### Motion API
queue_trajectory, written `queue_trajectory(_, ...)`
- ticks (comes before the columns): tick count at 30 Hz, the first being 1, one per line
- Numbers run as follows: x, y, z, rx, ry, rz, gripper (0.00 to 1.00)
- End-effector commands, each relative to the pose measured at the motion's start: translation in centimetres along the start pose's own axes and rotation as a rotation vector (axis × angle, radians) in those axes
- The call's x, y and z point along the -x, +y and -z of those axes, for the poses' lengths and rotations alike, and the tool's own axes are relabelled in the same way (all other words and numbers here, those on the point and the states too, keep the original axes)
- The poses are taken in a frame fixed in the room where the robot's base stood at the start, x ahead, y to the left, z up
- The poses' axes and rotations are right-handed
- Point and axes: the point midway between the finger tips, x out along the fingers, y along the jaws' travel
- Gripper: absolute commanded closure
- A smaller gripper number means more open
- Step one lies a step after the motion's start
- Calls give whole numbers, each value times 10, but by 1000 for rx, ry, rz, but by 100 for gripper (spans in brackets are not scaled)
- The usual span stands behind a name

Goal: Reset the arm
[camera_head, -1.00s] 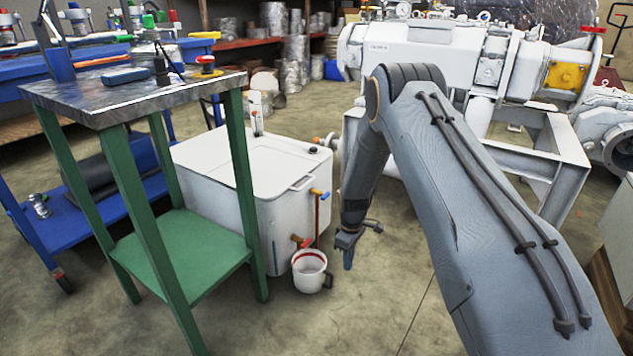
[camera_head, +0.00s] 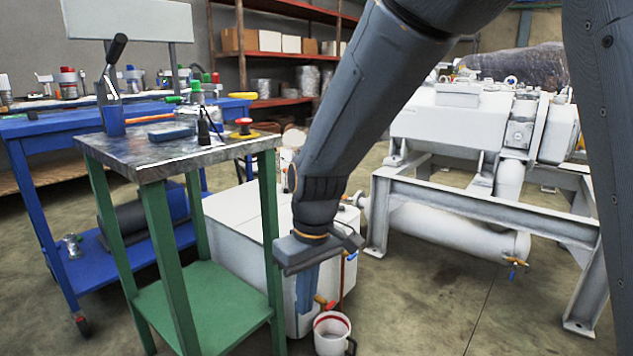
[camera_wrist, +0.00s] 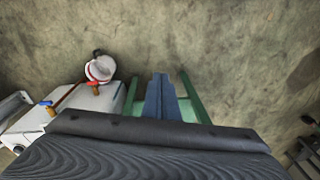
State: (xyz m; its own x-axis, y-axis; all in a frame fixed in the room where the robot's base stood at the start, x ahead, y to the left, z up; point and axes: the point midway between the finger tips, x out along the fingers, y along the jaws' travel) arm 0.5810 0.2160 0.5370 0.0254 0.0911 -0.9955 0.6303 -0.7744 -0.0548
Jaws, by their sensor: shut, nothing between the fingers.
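My gripper (camera_head: 306,290) hangs pointing down at the end of my arm, in front of the white box tank in the head view. Its blue-grey fingers are together with nothing between them. In the wrist view the gripper (camera_wrist: 160,84) points at the floor, and parts of the green table frame show on both sides of it. The gripper looks apart from everything around it.
A green table (camera_head: 155,152) with tools on its metal top stands at left. The white tank (camera_head: 235,225) has a white bucket (camera_head: 331,335) below its taps; the bucket also shows in the wrist view (camera_wrist: 99,69). White vacuum machinery (camera_head: 450,125) stands behind at right.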

Motion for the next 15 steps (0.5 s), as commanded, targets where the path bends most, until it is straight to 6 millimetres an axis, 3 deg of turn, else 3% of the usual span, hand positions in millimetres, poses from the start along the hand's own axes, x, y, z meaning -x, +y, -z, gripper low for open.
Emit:
queue_trajectory(1,14,-18,-13,-5,8,5,100)
queue_trajectory(6,43,-66,-61,-43,16,27,100)
queue_trajectory(15,64,-111,-126,-90,20,56,100)
